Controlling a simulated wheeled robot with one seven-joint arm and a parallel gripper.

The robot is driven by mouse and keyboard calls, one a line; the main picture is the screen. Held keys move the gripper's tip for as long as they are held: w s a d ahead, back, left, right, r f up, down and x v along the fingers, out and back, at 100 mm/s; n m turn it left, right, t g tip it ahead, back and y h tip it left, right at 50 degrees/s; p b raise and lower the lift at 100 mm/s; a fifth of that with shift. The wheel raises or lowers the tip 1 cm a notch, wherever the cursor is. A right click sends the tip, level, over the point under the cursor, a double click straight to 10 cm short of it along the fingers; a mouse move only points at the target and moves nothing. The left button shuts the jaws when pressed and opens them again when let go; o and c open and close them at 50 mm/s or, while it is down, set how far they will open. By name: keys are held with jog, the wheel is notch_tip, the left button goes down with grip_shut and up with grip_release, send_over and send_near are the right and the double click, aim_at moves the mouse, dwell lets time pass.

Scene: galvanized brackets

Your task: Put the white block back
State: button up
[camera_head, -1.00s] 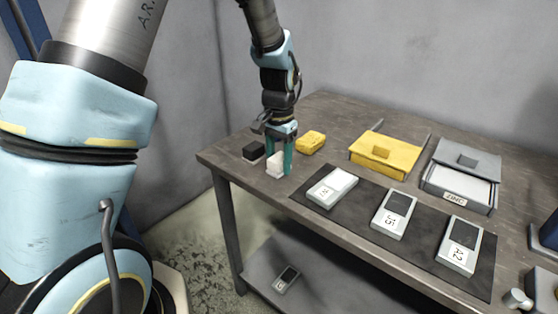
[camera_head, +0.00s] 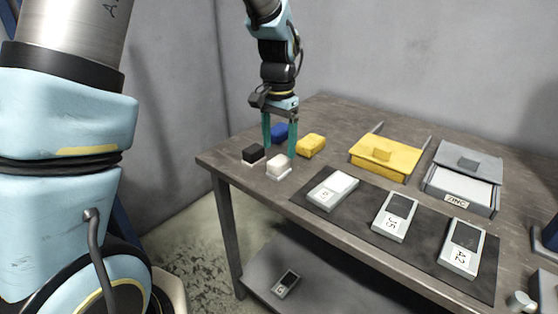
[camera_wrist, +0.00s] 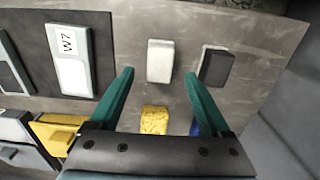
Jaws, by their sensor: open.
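The white block (camera_head: 279,166) stands on the front left part of the table, just right of the black block. In the wrist view the white block (camera_wrist: 160,60) shows between and beyond my fingertips. My gripper (camera_head: 280,151) is open and empty above it, its fingers pointing down. A gap between the fingers and the block is visible in the wrist view.
Close by are a black block (camera_head: 253,153), a blue block (camera_head: 280,131) partly behind my fingers, and a yellow block (camera_head: 311,145). Right are three labelled devices on a dark mat (camera_head: 365,218), a yellow box (camera_head: 386,157) and a grey ZINC box (camera_head: 461,178).

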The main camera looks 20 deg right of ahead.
aim_at(278, 160)
notch_tip(278, 160, up, 6)
jog(key=shift+f, duration=0.1)
jog(key=s+a+f+n, duration=0.2)
jog(key=a+n, duration=0.3)
jog(key=a, duration=1)
jog(key=s+a+f+n+t, duration=0.1)
jog(key=a+n, duration=0.5)
jog(key=a, duration=0.9)
notch_tip(278, 160, down, 2)
jog(key=shift+s+f+t, duration=0.2)
jog(key=shift+s+t, duration=0.1)
jog(key=shift+s, duration=0.2)
jog(key=shift+a, duration=0.1)
